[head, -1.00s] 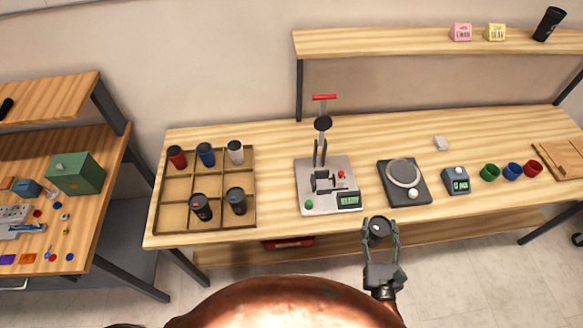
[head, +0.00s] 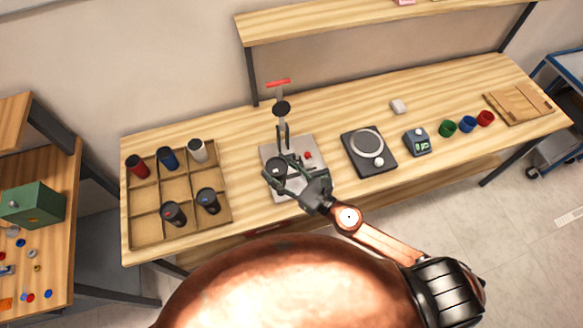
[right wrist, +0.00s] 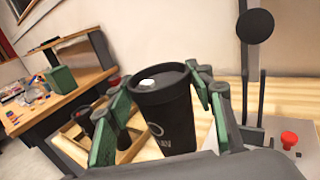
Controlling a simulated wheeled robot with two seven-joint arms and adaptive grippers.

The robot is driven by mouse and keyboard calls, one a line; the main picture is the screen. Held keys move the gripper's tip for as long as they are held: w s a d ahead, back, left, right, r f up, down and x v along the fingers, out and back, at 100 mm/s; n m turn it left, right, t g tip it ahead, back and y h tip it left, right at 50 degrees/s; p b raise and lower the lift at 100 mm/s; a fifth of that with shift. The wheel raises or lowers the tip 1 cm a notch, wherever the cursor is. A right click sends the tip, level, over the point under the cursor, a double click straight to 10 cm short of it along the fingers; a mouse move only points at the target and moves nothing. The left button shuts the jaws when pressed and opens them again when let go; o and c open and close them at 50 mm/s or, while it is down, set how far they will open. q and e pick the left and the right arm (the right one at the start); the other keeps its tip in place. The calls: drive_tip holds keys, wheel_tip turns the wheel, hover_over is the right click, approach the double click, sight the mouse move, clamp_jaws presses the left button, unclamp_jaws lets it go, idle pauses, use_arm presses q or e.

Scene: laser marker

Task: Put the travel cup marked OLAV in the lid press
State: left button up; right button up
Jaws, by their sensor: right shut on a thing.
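My right gripper (head: 277,173) is shut on a black travel cup (right wrist: 168,115) with a dark lid. White lettering on the cup's side is partly cut off by my gripper, so I cannot read the whole name. The lid press (head: 308,142) is a grey base with an upright lever, a red handle and a round black head. In the head view the held cup overlaps the press's front left part. In the right wrist view the press (right wrist: 302,168) is to the right of the upright cup, its black head higher up. My left gripper is not in view.
A divided wooden tray (head: 148,232) at the left holds several cups. Right of the press are a black scale (head: 379,165), a small blue-grey device (head: 417,143) and green, blue and red rings or cups (head: 447,128). A shelf (head: 330,25) runs above the back.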

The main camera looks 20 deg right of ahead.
drive_tip(key=w+d+f+b, duration=0.5)
drive_tip(key=w+d+f, duration=0.2)
drive_tip(key=w, duration=0.3)
drive_tip(key=shift+w+f, duration=0.35)
drive_tip(key=shift+f, duration=0.45)
drive_tip(key=shift+w+d+f, duration=0.2)
drive_tip(key=shift+w+f, duration=0.05)
drive_tip(key=shift+f, duration=0.25)
wheel_tip(320, 180, down, 4)
drive_tip(key=shift+w+d+r+b, duration=0.1)
drive_tip(key=shift+w+r+b, duration=0.05)
drive_tip(key=shift+b, duration=0.35)
drive_tip(key=shift+c, duration=0.6)
drive_tip(key=o, duration=0.9)
drive_tip(key=shift+r, duration=0.15)
drive_tip(key=shift+c, duration=0.2)
